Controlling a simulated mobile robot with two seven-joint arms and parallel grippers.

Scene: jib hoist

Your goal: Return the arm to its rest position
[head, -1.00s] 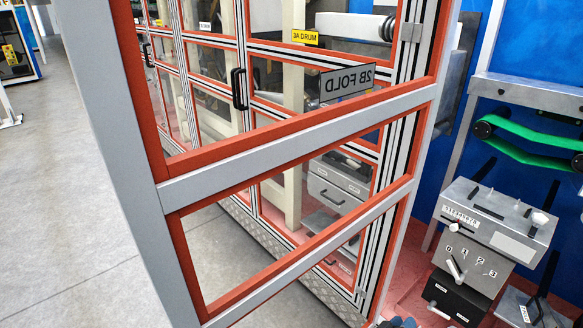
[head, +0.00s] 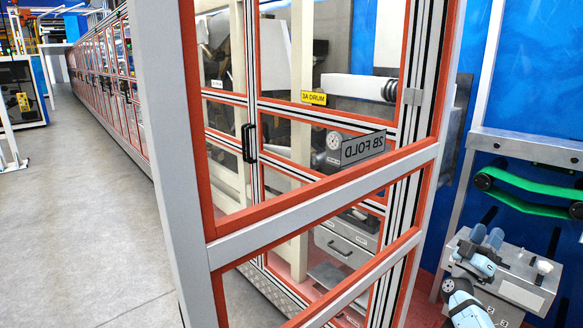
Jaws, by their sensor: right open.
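My right arm, light blue and dark grey, comes up from the bottom right of the head view. Its right gripper (head: 485,237) is open, with two blue finger-like parts pointing up and a gap between them. I see nothing held between the fingers. Whether it touches the box I cannot tell. My left gripper is out of view.
A green belt (head: 525,190) on rollers runs above the control box. Clear floor (head: 95,200) lies at the left, beside a long row of cabinets (head: 100,60).

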